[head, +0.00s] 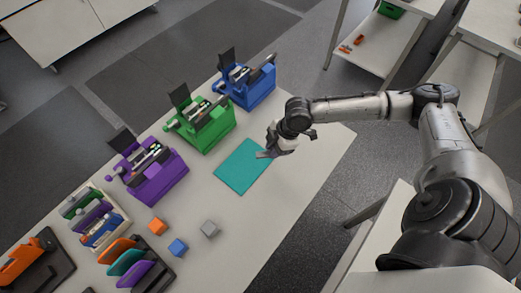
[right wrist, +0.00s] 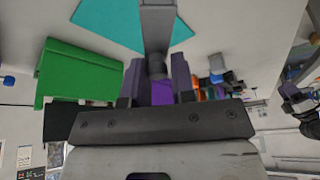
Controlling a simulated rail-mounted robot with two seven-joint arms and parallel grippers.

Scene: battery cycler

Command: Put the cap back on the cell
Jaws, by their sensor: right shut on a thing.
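My right gripper (head: 272,151) is shut on a grey bar-like thing (right wrist: 158,22) with a darker rounded end between the fingers. It is over the upper right part of the teal mat (head: 238,174); the gap to the mat is unclear. The held thing shows as a small grey piece in the head view (head: 263,155). I cannot tell whether it is the cap or which thing is the cell. A purple device (head: 154,184), a green device (head: 204,128) and a blue device (head: 252,88) stand in a row, each with a raised dark flap. My left gripper is not in the head view.
A rack (head: 122,224) holds coloured pieces at the left. A dark tray (head: 157,279) holds orange, teal and purple pieces. An orange cube (head: 157,226), a blue cube (head: 178,247) and a grey cube (head: 209,229) lie nearby. The table right of the cubes is clear.

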